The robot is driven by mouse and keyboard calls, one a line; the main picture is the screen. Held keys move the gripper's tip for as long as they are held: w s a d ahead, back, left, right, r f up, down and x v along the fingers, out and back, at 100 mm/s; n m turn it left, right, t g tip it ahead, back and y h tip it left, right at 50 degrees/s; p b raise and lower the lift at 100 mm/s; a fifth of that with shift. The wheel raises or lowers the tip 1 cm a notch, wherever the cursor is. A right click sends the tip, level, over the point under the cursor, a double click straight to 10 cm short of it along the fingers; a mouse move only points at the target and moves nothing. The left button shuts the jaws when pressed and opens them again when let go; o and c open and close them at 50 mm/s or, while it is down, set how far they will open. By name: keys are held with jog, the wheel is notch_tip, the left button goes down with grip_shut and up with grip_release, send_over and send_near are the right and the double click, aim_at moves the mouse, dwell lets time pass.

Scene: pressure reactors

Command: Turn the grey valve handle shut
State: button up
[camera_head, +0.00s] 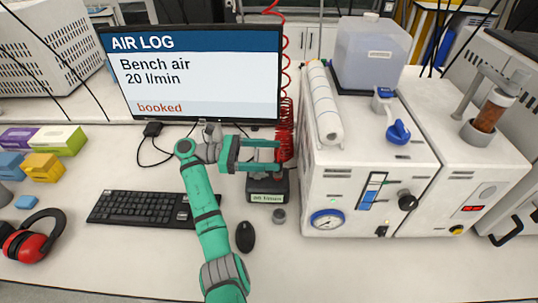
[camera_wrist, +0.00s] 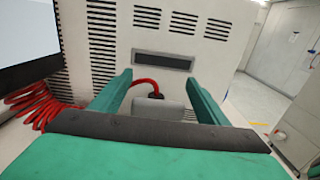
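My gripper (camera_head: 277,155) is open, with its green fingers pointing right, above a dark block (camera_head: 282,187) labelled 20 l/min. In the wrist view, a grey block-shaped piece (camera_wrist: 158,110), likely the grey valve handle, shows between the spread fingers of my gripper (camera_wrist: 158,77). Its lower part is hidden by the gripper's palm. A red hose end (camera_wrist: 147,86) meets a dark fitting just behind it. I cannot tell whether either finger touches the grey piece. In the head view my fingers largely cover that spot.
A white machine (camera_head: 345,190) with a gauge and a blue valve (camera_head: 397,131) on top stands right of my gripper. The monitor (camera_head: 195,75) and a coiled red hose (camera_head: 286,115) are behind. A keyboard (camera_head: 140,207), black mouse (camera_head: 245,237) and small grey cylinder (camera_head: 279,216) lie near.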

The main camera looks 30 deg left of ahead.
jog(key=shift+a, duration=0.1)
jog(key=v, duration=1)
jog(key=shift+s+a, duration=0.2)
jog(key=shift+a, duration=0.1)
jog(key=shift+f, duration=0.1)
